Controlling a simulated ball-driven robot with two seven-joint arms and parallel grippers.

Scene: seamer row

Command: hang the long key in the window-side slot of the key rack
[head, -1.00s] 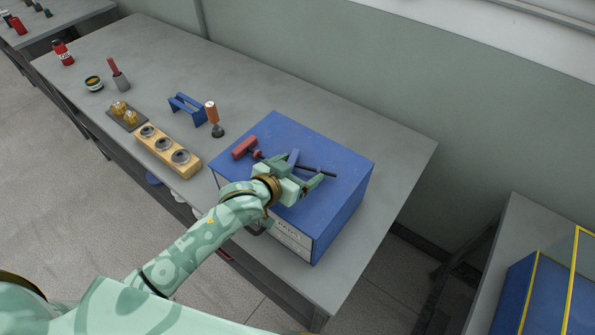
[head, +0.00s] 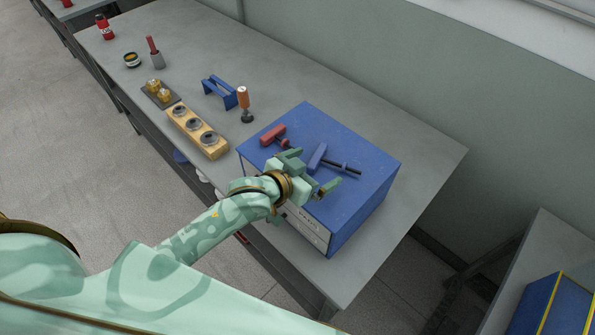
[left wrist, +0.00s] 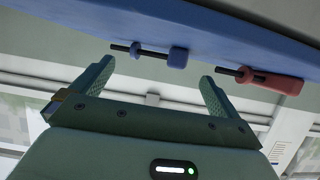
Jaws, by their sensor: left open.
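A key with a blue handle (head: 317,156) and a dark shaft lies on top of the blue cabinet. A key with a red T-handle (head: 272,135) lies to its left, its shaft partly hidden by my gripper. In the left wrist view the blue-handled key (left wrist: 178,57) and the red-handled key (left wrist: 285,86) both show; the blue one's shaft carries a collar. My left gripper (head: 311,172) is open and empty, on the near side of the blue-handled key, apart from it. Its spread fingers show in the left wrist view (left wrist: 155,88). A blue two-ended bracket (head: 219,93), possibly the key rack, stands on the bench.
The blue cabinet (head: 365,195) stands on the grey bench (head: 425,150). Left of it are an orange-handled tool (head: 244,103), a wooden block with round sockets (head: 198,132) and a plate with brass parts (head: 160,94). The bench behind the cabinet is clear.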

